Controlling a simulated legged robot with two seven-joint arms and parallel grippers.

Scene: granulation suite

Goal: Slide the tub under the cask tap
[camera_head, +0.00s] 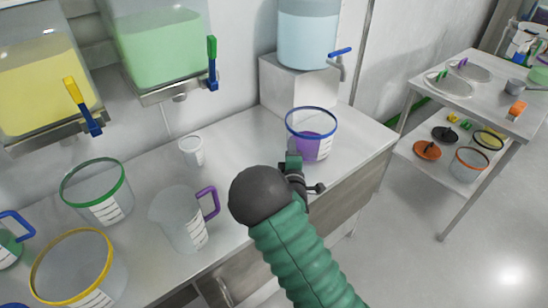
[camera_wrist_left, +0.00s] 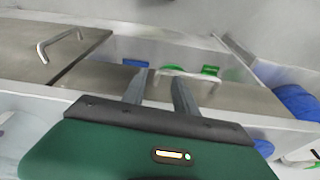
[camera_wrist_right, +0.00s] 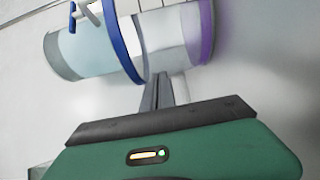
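The tub (camera_head: 323,150) has clear walls, a blue rim and purple contents. It stands upright on the bench, in front of the stand of the blue-liquid cask (camera_head: 307,38). The cask tap (camera_head: 340,64), with a blue handle, sits higher and slightly right of the tub in the picture. My right gripper (camera_head: 292,163) is at the tub's near left side. In the right wrist view its fingers (camera_wrist_right: 160,92) are together, against or just short of the tub wall (camera_wrist_right: 172,35); contact is unclear. My left gripper (camera_wrist_left: 158,90) is open and empty; the head view does not show it.
A jug (camera_head: 181,220) with a purple handle, a white cup (camera_head: 192,152), a green-rimmed tub (camera_head: 105,206) and a yellow-rimmed tub (camera_head: 80,272) stand left on the bench. The cask stand (camera_head: 294,88) is behind the tub. An open drawer (camera_wrist_left: 118,77) lies before my left gripper.

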